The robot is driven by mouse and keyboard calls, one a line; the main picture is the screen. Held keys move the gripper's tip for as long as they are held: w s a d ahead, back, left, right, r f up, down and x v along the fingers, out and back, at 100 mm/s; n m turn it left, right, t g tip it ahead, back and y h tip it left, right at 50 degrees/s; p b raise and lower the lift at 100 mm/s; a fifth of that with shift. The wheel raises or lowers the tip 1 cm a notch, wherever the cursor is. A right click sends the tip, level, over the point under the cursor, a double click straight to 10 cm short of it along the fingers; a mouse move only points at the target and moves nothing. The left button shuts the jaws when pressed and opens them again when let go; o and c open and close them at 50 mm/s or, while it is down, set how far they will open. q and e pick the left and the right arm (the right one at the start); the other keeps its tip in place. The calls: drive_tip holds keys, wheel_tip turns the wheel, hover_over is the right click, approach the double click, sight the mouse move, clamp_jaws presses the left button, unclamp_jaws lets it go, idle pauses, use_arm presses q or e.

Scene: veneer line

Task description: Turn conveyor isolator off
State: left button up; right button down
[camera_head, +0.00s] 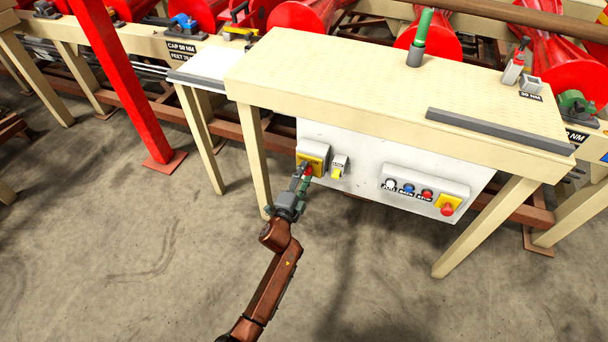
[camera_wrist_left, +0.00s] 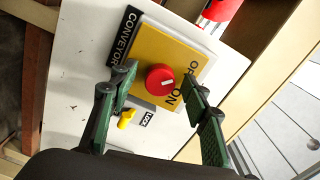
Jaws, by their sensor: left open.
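The conveyor isolator is a yellow plate with a round red knob (camera_wrist_left: 160,80) on the white panel, labelled CONVEYOR. In the head view its yellow plate (camera_head: 311,162) is at the panel's left end. The knob's pale mark points toward the ON lettering side; OFF is partly hidden by a finger. My left gripper (camera_head: 303,178) is in front of the isolator. In the left wrist view the gripper (camera_wrist_left: 160,98) is open, its green fingers on either side of the knob. I cannot tell whether they touch it. My right gripper is not in view.
A button box (camera_head: 424,187) with several buttons and a red stop is further right. The pale bench top (camera_head: 390,75) overhangs the panel; bench legs stand on both sides. Floor in front is clear.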

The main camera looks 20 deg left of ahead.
use_arm(q)
drive_tip(key=shift+s, duration=0.35)
drive_tip(key=s, duration=1.1)
drive_tip(key=shift+s+a, duration=0.15)
drive_tip(key=shift+a, duration=0.05)
